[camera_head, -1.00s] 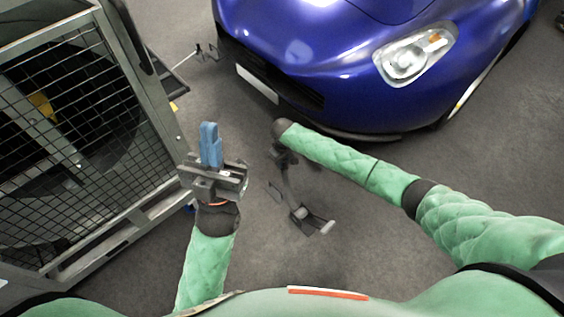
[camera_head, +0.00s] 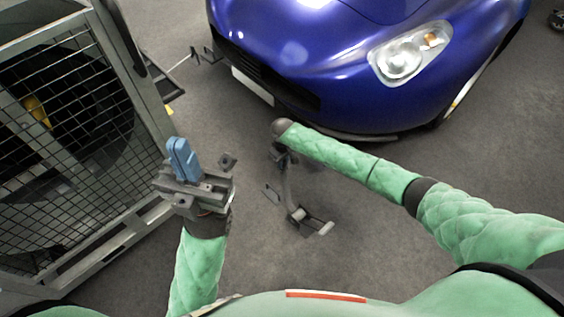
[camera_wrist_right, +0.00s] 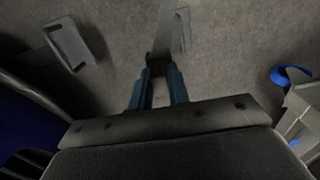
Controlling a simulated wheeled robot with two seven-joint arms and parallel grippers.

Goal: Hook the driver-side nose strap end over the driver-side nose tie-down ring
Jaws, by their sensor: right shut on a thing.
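My right gripper (camera_wrist_right: 161,88) is shut on the dark end of a grey strap (camera_wrist_right: 172,32). In the head view its fingers are largely hidden under my forearm, low in front of the blue car's nose. The strap (camera_head: 289,187) runs from it down to a dark fitting (camera_head: 308,222) with a pale bar on the floor. A thin dark frame (camera_head: 271,193) lies left of the strap, and a small dark plate (camera_head: 228,160) lies beside my left gripper; I cannot tell which is the tie-down ring. My left gripper (camera_head: 180,150) is shut and empty, its blue fingers together.
The blue car (camera_head: 300,60) stands at the top, its nose just beyond my right gripper. A meshed metal cage (camera_head: 75,140) fills the left side, close to my left gripper. Another strap and fitting (camera_head: 195,57) lie left of the nose.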

